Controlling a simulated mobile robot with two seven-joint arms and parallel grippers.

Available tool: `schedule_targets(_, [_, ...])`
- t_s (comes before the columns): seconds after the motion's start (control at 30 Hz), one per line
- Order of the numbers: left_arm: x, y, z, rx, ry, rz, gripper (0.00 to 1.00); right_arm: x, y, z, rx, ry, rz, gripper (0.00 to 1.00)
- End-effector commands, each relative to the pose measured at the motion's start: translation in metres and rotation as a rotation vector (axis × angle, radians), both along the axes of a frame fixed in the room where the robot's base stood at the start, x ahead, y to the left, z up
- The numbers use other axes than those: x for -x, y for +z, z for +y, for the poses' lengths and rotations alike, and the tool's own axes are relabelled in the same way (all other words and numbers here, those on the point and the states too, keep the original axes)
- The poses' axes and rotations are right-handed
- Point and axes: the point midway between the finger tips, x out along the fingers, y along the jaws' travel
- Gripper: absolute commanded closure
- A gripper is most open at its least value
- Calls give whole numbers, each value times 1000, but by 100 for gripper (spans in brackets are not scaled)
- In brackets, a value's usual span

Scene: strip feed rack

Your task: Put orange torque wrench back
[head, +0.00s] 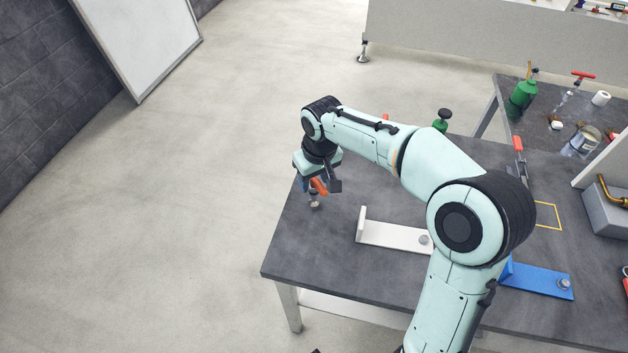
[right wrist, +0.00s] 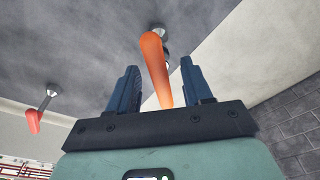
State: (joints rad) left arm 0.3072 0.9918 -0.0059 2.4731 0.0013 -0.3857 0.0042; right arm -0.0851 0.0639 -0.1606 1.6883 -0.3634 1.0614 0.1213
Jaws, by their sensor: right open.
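The orange-handled tool, which looks like the orange torque wrench (head: 319,186), is at the left end of the dark table, with its silver end low near the tabletop. My right gripper (head: 318,188) is over it, fingers pointing down. In the right wrist view the orange handle (right wrist: 155,58) lies between the two spread fingers of the right gripper (right wrist: 159,72), with a gap visible on each side. Its silver end shows beyond the fingertips. The gripper is open. My left gripper is not in view.
A white bracket (head: 390,235) and a blue bracket (head: 540,281) lie on the dark table (head: 335,255). My right arm hides the table's middle.

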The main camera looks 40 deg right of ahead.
Motion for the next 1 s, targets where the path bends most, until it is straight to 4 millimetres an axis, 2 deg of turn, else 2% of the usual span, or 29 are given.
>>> schedule_targets(0.03, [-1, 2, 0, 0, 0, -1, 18, 1, 13, 0, 0, 0, -6, 50])
schedule_targets(0.2, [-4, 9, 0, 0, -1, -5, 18, 6, 51, 1, 0, 0, -7, 50])
schedule_targets(0.43, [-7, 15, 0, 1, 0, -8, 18, 13, 89, 2, 0, 0, -4, 50])
schedule_targets(0.6, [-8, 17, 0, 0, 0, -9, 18, 15, 99, 2, 0, 0, -2, 50])
schedule_targets(1.0, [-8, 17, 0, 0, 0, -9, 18, 15, 100, 2, 0, 0, -1, 50])
